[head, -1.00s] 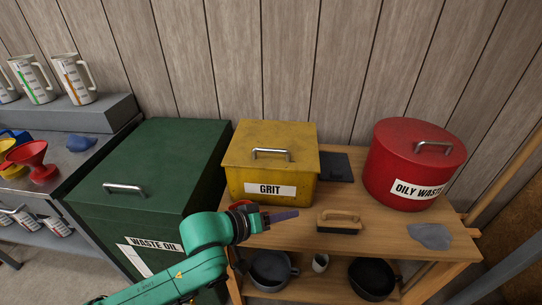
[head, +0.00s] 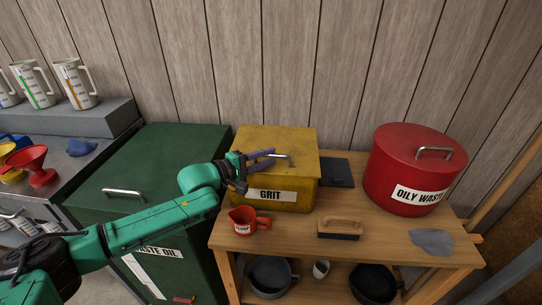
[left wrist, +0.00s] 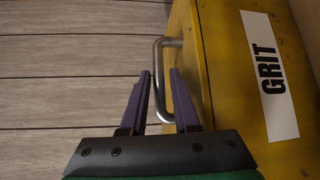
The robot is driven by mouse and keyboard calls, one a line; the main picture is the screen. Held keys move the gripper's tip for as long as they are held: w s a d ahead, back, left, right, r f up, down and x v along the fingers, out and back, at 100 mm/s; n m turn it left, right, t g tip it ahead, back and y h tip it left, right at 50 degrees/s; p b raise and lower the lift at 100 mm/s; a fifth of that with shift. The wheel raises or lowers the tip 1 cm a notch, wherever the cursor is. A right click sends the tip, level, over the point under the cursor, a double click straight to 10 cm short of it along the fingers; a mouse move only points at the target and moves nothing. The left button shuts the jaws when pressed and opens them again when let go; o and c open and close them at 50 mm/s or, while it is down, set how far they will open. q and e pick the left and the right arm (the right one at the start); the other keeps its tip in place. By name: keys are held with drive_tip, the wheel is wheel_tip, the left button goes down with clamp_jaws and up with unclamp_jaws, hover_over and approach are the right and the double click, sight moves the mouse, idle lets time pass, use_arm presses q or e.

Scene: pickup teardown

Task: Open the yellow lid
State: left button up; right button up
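The yellow box marked GRIT (head: 300,200) stands on the wooden bench with its yellow lid (head: 285,137) shut. The lid has a silver bar handle (head: 289,160), which also shows in the left wrist view (left wrist: 159,62). My left gripper (head: 274,157) is at the handle, coming from the left, its fingers partly covering it. In the left wrist view the purple fingers of the left gripper (left wrist: 160,72) are apart, with the handle bar between them. Contact with the bar cannot be told. My right gripper is not in view.
A red scoop cup (head: 250,221) and a brush (head: 339,227) stand in front of the box. A red OILY WASTE bin (head: 395,160) is to the right, a green WASTE OIL bin (head: 155,160) to the left. A dark flat item (head: 337,171) lies beside the box.

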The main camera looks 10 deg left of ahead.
use_arm(q)
drive_tip(key=shift+x, duration=0.85)
drive_tip(key=shift+s, duration=0.1)
clamp_jaws()
idle(0.6)
